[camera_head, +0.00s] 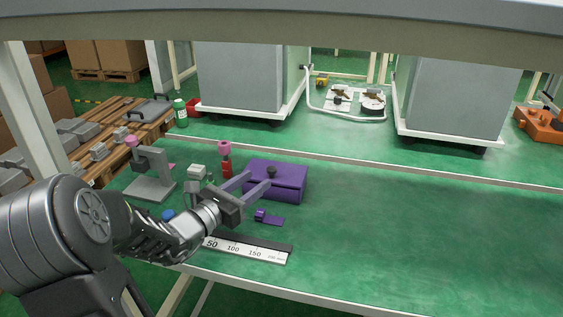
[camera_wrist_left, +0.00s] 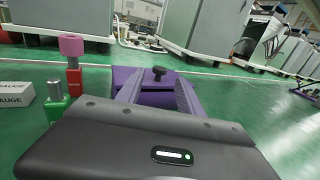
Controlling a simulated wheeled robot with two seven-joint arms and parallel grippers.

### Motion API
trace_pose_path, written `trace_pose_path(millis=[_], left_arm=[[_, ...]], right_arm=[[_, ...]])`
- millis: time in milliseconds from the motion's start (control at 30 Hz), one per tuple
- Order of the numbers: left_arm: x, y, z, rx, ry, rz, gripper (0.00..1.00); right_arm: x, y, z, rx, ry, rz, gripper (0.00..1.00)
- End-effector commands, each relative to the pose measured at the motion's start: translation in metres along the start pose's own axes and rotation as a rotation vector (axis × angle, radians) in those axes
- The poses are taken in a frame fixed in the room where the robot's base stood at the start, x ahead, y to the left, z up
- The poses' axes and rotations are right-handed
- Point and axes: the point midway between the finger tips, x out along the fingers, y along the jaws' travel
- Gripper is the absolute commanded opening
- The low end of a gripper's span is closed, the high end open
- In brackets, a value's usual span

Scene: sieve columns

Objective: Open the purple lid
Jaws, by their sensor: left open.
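A purple box with a purple lid (camera_head: 288,168) stands on the green table near the middle. A black knob (camera_head: 272,172) sticks up from the lid. My left gripper (camera_head: 258,181) is open, with its two fingers reaching over the near left part of the box. The knob appears between or just beyond the fingertips. In the left wrist view the knob (camera_wrist_left: 159,73) shows in the gap between the fingers, above the purple lid (camera_wrist_left: 150,85). I cannot tell whether the fingers touch it. The lid looks closed. My right gripper is not in view.
A red bottle with a pink top (camera_head: 226,160) stands left of the box. A grey stand (camera_head: 152,175) is farther left. A small purple piece (camera_head: 270,218) and a ruler (camera_head: 250,249) lie in front. The table's right side is clear.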

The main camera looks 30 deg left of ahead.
Motion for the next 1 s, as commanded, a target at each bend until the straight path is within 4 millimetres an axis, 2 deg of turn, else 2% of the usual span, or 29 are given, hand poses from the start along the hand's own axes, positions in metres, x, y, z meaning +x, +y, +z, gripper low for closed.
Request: trace_pose_path(millis=[367,467,800,1000], left_arm=[[0.005,0.0,0.0,0.0,0.001,-0.001,0.44],[0.013,0.0,-0.001,0.001,0.002,-0.001,0.44],[0.065,-0.001,-0.001,0.001,0.001,-0.003,0.44],[0.078,-0.001,-0.001,0.0,0.002,-0.001,0.44]], right_arm=[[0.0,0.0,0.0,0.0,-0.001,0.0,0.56],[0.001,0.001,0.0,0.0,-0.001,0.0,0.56],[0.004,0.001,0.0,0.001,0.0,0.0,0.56],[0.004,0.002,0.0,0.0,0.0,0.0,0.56]])
